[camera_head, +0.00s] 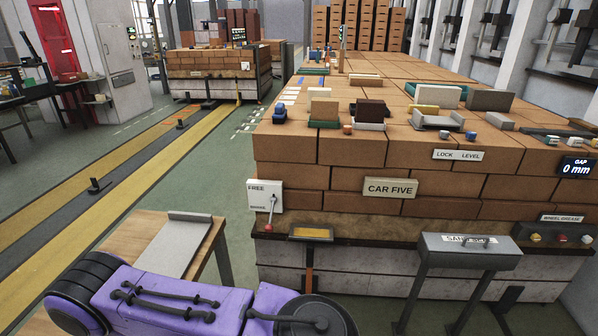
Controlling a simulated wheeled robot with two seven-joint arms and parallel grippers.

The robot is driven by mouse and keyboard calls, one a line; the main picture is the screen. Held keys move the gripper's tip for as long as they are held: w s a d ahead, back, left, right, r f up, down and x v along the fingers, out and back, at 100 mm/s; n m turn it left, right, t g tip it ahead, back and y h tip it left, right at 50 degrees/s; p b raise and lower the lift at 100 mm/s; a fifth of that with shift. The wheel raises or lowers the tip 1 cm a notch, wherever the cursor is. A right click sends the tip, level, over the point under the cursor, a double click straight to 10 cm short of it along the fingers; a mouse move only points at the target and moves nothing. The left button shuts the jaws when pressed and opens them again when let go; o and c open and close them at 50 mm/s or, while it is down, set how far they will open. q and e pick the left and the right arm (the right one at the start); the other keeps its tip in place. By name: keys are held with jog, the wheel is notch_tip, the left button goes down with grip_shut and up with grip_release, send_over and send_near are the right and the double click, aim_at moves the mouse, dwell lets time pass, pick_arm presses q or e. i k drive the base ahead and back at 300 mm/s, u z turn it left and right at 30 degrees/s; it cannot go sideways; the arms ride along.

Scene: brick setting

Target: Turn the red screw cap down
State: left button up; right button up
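Three small round caps sit on a dark fitting on the front of the brick stack at the right edge, below a label reading WHEEL GREASE (561,218). The middle one looks red, the red screw cap (562,238). A yellowish cap (536,238) is to its left. How far the red cap is screwed down is too small to tell. A purple arm link of mine crosses the bottom left. Neither of my grippers is in view.
A grey box (470,255) on legs stands left of the caps. A brake lever with a red knob (272,199) is at the stack's left corner. A wooden bench (205,240) stands at lower left. Blocks and tools lie on the stack. The aisle floor is mostly clear.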

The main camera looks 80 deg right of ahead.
aim_at(562, 238)
jog(key=k, duration=0.5)
jog(key=z, duration=1.6)
jog(key=i, duration=0.25)
jog(key=z, duration=2)
